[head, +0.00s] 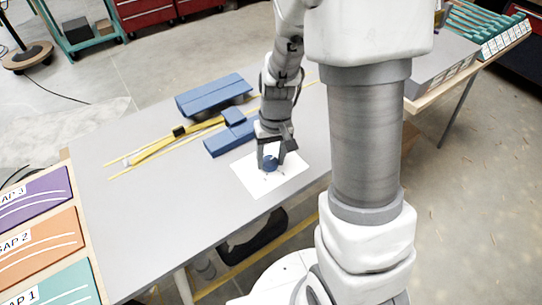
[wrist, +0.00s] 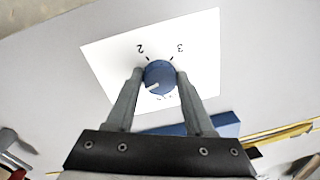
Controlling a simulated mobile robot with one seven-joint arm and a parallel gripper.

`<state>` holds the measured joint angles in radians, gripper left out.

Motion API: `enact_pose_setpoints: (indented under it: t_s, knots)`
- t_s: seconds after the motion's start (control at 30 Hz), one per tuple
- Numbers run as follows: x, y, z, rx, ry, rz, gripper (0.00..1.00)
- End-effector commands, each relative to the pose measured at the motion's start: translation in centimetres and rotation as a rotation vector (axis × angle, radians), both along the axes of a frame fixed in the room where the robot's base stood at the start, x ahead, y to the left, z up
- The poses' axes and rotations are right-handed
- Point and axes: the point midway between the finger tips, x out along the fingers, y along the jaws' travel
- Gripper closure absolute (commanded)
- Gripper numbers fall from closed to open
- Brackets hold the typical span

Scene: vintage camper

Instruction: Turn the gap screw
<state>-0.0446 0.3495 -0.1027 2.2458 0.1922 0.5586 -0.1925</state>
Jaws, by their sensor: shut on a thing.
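The gap screw is a round blue knob (wrist: 159,76) with a white pointer mark, set on a white sheet (wrist: 97,62) with dial marks. In the wrist view the digits 2 and 3 show upside down at the sheet's far side; the lettering nearer my gripper is too small to read. My gripper (wrist: 157,80) is shut on the knob, one finger on each side. The white pointer lies toward the left finger, near the lower left of the knob. In the head view my gripper (head: 272,160) comes down from above over the knob (head: 270,163), and the sheet (head: 293,180) lies on the grey table.
Blue blocks (head: 213,95) and yellow rods (head: 150,152) lie on the table (head: 125,215) left of and behind the sheet. Coloured panels labelled GAP (head: 40,240) stand at the left edge. The table's front left is clear.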

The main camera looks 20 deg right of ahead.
Motion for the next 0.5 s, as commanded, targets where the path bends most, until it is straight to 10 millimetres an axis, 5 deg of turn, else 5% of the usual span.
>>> enact_pose_setpoints:
  t_s: [0.5]
  knots:
    - [-0.02, 0.25, 0.26, 0.000, -0.001, -0.489, 1.00]
